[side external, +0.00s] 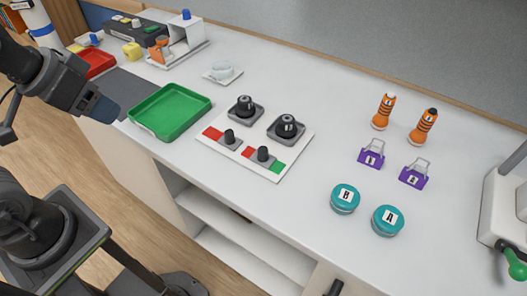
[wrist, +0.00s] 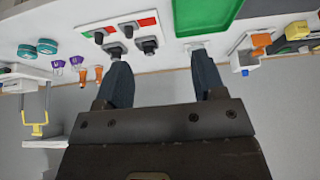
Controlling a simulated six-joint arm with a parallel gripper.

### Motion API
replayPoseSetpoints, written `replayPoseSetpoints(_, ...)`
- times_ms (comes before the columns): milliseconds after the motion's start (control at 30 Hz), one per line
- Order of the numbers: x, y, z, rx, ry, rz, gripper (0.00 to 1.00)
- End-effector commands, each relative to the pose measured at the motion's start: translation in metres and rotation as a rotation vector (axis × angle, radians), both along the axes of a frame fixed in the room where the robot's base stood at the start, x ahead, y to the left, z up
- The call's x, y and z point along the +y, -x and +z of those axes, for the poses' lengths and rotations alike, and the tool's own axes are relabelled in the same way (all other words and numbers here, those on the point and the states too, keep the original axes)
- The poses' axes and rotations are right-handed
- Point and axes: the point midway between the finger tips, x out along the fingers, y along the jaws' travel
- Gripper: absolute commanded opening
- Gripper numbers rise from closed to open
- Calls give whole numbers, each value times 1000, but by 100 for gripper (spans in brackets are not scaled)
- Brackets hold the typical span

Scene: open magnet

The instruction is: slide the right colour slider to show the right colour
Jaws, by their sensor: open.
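A white panel (side external: 215,148) on the counter carries two colour sliders at its front and two black knobs (side external: 245,105) (side external: 287,127) behind. The right slider (side external: 263,155) has a black handle between a short red patch on its left and a green patch on its right. The left slider (side external: 229,137) shows red on its left. The wrist view shows the panel upside down, with the right slider (wrist: 100,37) and left slider (wrist: 128,28) at the top. My gripper (side external: 104,107) is open and empty, far left of the panel and above the counter's front edge; its fingers (wrist: 162,75) are apart.
A green tray (side external: 170,111) lies between my gripper and the panel. A red tray (side external: 95,63) and a white stand (side external: 178,52) are farther back. Teal lids (side external: 345,198), purple clips (side external: 372,153) and orange bottles (side external: 384,112) stand right of the panel.

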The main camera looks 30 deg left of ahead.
Motion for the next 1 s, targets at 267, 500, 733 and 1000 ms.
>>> replayPoseSetpoints(267, -1, -3, 2, 6, 5, 2, 52)
replayPoseSetpoints(500, -25, -47, 21, 111, 64, 44, 50)
replayPoseSetpoints(733, -76, -114, 23, 261, 115, 128, 50)
replayPoseSetpoints(1000, -151, -175, -11, 416, 116, 235, 50)
